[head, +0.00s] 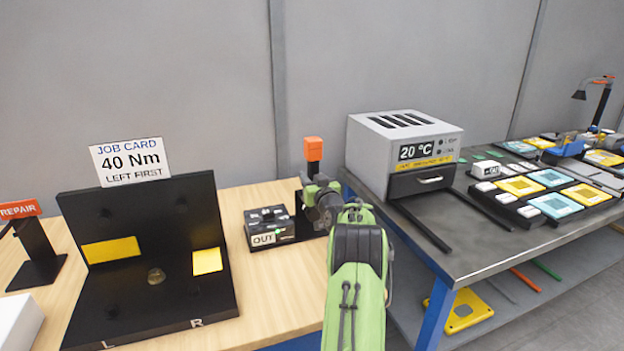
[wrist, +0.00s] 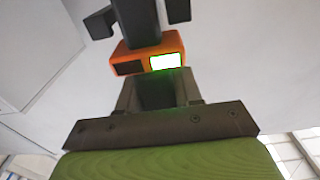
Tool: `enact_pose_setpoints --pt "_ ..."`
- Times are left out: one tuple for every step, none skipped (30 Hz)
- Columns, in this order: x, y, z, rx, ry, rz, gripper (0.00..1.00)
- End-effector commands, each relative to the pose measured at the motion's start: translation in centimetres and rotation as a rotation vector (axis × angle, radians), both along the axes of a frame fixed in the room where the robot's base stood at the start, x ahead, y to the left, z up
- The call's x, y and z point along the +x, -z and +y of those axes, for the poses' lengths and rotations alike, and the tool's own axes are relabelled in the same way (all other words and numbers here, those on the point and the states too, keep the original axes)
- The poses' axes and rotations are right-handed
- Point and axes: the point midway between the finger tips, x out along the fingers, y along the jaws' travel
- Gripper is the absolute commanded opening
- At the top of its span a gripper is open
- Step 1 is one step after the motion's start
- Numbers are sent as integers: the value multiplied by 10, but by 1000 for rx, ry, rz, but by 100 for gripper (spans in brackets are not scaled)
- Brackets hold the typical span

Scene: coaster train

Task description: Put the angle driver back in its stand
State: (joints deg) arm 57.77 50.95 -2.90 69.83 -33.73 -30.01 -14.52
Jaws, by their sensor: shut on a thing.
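The angle driver (head: 314,148) is upright, with an orange block at its top and a dark body below. In the wrist view its orange block (wrist: 125,62) carries a lit green-white display, and a dark shaft (wrist: 138,22) runs beyond it. My gripper (head: 322,198) is shut on the driver; its fingers also show in the wrist view (wrist: 158,92). The black stand (head: 303,222) is at the table's right edge, largely hidden behind my gripper and arm. Two dark prongs (wrist: 178,10) flank the shaft in the wrist view. I cannot tell whether the driver is seated.
A black box marked OUT (head: 262,218) stands just left of the stand. A black fixture (head: 140,205) with yellow pads and a job card (head: 130,160) stands farther left. A grey oven-like box (head: 370,150) is on the metal bench (head: 455,215) at right.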

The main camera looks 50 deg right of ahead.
Motion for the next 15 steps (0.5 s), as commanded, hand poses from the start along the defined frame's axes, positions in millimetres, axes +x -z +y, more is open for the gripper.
enact_pose_setpoints --pt "2 -6 0 -7 -1 -8 0" --pt "2 -6 -1 -7 -1 -8 0" --pt "3 -6 -1 -7 -1 -8 0" --pt "4 -6 -2 -7 -1 -8 0" --pt "5 -6 -2 -7 -1 -9 0" --pt "6 -6 -3 -7 -1 -9 0" --pt "7 -6 -3 -7 -2 -9 0" --pt "8 -6 -3 -7 -2 -10 0" --pt "9 -6 -4 -8 -2 -9 0" --pt "9 -6 -4 -8 -2 -10 0" --pt "10 -6 -5 -8 -2 -9 0" --pt "11 -6 -5 -7 -2 -10 0" --pt "11 -6 -5 -7 -2 -10 0" --pt "12 -6 -6 -7 -2 -10 0" --pt "12 -6 -6 -7 -1 -10 0"
